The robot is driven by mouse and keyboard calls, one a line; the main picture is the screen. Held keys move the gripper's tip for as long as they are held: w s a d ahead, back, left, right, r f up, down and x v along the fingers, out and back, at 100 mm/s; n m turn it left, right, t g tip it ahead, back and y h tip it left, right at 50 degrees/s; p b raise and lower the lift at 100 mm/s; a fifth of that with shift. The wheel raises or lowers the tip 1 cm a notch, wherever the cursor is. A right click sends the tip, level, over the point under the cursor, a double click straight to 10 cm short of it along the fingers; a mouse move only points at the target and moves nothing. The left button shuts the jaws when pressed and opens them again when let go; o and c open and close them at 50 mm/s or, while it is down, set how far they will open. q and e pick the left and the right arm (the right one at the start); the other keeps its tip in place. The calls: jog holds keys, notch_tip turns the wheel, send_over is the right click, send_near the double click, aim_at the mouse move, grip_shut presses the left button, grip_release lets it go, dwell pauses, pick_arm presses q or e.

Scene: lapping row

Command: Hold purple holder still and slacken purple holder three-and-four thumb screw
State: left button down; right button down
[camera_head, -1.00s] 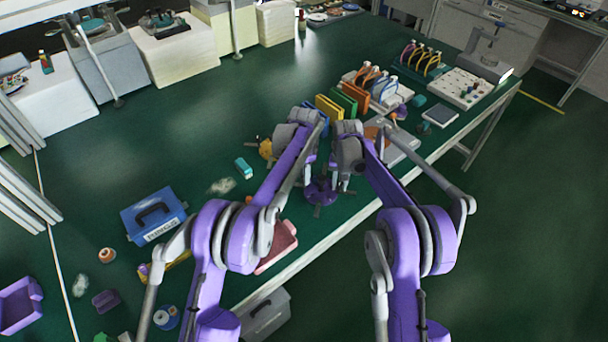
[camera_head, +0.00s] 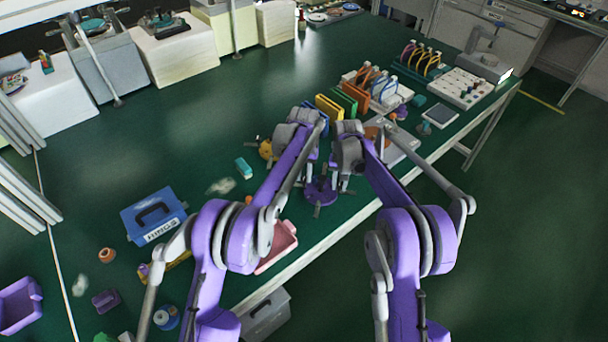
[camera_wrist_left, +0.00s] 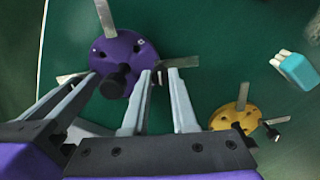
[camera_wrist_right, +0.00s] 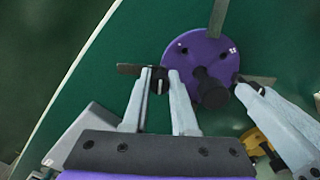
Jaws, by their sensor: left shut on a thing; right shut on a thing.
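The purple holder (camera_head: 321,191) is a disc on the green bench below my two grippers. It has a black central knob, metal plates around its rim and small black thumb screws at the rim; the left wrist view (camera_wrist_left: 129,52) and right wrist view (camera_wrist_right: 193,50) show it from above. My left gripper (camera_wrist_left: 160,74) is shut on a black thumb screw (camera_wrist_left: 158,78) beside one metal plate. My right gripper (camera_wrist_right: 160,78) is shut on another black thumb screw (camera_wrist_right: 160,86) on the other side of the disc. The fingers partly hide both screws. I cannot read the disc's small white marks.
A yellow holder (camera_wrist_left: 236,117) lies close beside the left gripper. A teal block (camera_head: 243,168), a pink tray (camera_head: 284,240) and a blue case (camera_head: 150,212) are on the bench to the left. Colored racks (camera_head: 344,101) stand beyond. The bench's front edge runs close to the right arm.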

aim_at(304, 178)
pick_arm(q)
jog(key=shift+n, duration=0.4)
jog(key=c, duration=0.7)
grip_release()
notch_tip(304, 178, up, 12)
dwell(0.3)
pick_arm(e)
jog(key=c, duration=0.6)
grip_release()
jog(key=shift+r, duration=0.15)
